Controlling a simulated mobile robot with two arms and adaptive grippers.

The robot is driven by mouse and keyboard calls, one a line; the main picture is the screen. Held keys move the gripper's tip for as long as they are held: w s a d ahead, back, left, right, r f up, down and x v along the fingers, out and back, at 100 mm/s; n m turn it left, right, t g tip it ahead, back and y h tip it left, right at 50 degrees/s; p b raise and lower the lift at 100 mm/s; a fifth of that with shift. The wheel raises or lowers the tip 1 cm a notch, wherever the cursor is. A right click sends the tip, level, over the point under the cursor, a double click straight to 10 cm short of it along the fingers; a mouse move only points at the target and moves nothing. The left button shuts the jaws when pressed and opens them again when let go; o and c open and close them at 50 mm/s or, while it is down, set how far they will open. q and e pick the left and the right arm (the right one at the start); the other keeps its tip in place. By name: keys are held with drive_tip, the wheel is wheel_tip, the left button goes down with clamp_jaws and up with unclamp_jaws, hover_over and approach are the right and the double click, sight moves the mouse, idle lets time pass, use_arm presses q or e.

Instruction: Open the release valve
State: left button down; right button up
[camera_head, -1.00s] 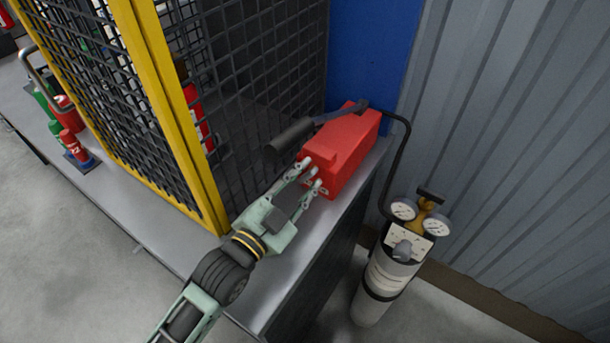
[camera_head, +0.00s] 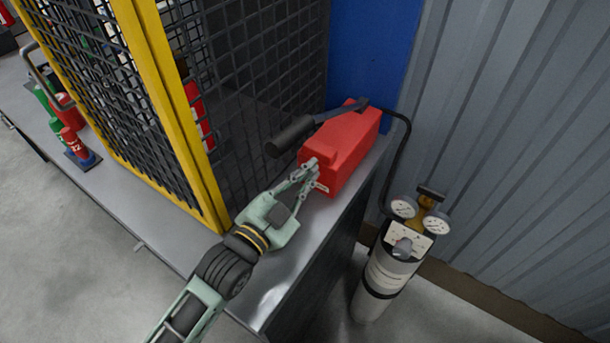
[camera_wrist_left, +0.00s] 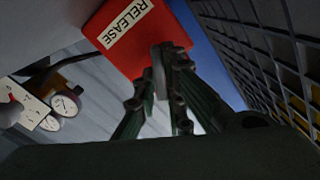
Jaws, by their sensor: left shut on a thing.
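The red box (camera_head: 345,150) stands on the grey bench and has a black-gripped lever on top. In the left wrist view the red box (camera_wrist_left: 150,50) carries a "RELEASE" label (camera_wrist_left: 124,24). My left gripper (camera_head: 313,176) is at the near end of the red box. Its fingers are shut on a small grey piece at that end, which I take as the release valve (camera_wrist_left: 158,75). The fingers hide most of it, so its angle is hard to tell. My right gripper is not in view.
A gas cylinder (camera_head: 380,284) with two gauges stands on the floor right of the bench, joined by a black hose (camera_head: 402,150) to the red box. A yellow-framed mesh cage (camera_head: 170,110) stands close on the left. The bench's front edge is clear.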

use_arm(q)
drive_tip(key=shift+a+n+p, duration=0.15)
drive_tip(key=shift+n+p, duration=2.05)
drive_tip(key=shift+n, duration=1)
drive_tip(key=c, duration=1.8)
unclamp_jaws()
drive_tip(key=shift+c, duration=0.2)
